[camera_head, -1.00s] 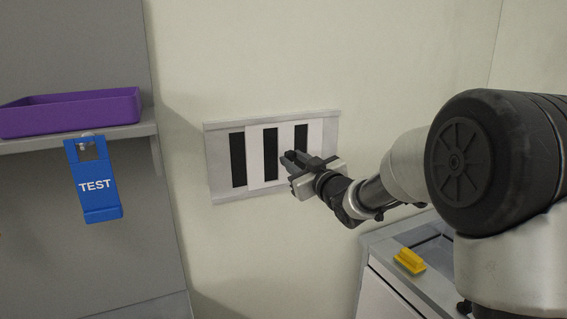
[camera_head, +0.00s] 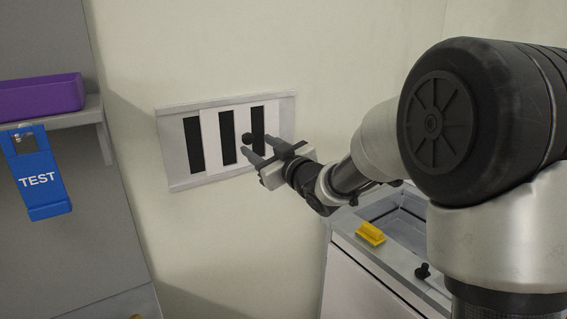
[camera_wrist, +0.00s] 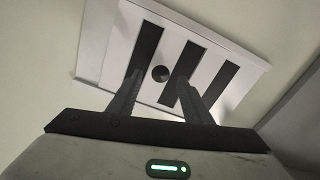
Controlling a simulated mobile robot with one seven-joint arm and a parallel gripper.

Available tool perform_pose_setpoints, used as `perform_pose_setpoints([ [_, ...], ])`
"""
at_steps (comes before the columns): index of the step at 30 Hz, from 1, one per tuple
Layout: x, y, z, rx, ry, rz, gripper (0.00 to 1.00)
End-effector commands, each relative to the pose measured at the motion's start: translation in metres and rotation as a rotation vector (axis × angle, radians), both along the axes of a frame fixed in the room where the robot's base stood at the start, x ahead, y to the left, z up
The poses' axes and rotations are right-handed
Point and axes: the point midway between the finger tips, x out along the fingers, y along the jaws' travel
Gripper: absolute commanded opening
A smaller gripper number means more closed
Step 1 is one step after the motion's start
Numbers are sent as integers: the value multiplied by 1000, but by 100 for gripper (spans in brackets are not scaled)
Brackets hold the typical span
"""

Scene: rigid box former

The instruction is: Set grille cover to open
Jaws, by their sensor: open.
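The grille cover (camera_head: 242,118) is a white slotted plate on a pale frame (camera_head: 178,107) fixed to the wall. Dark slots show through the plate, and another dark slot lies uncovered to its left. A round black knob (camera_head: 247,139) stands on the cover between two slots; the knob also shows in the wrist view (camera_wrist: 160,74). My gripper (camera_head: 264,150) is open and empty, in front of the cover's right part. In the wrist view its fingers (camera_wrist: 160,80) appear on either side of the knob. I cannot tell how far the fingertips are from it.
A blue TEST holder (camera_head: 38,180) hangs at the left below a shelf with a purple tray (camera_head: 40,95). A counter with a basin stands at the lower right, with a yellow object (camera_head: 370,233) on its edge. The wall around the grille is clear.

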Motion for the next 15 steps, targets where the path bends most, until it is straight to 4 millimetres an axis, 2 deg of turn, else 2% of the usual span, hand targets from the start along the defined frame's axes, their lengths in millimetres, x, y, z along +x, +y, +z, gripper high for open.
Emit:
perform_pose_setpoints([
  [1, -11, -10, 0, -1, -1, -4, 45],
  [9, -64, -50, 1, 0, -1, -4, 45],
  [15, -92, -71, 0, -1, -1, -4, 45],
])
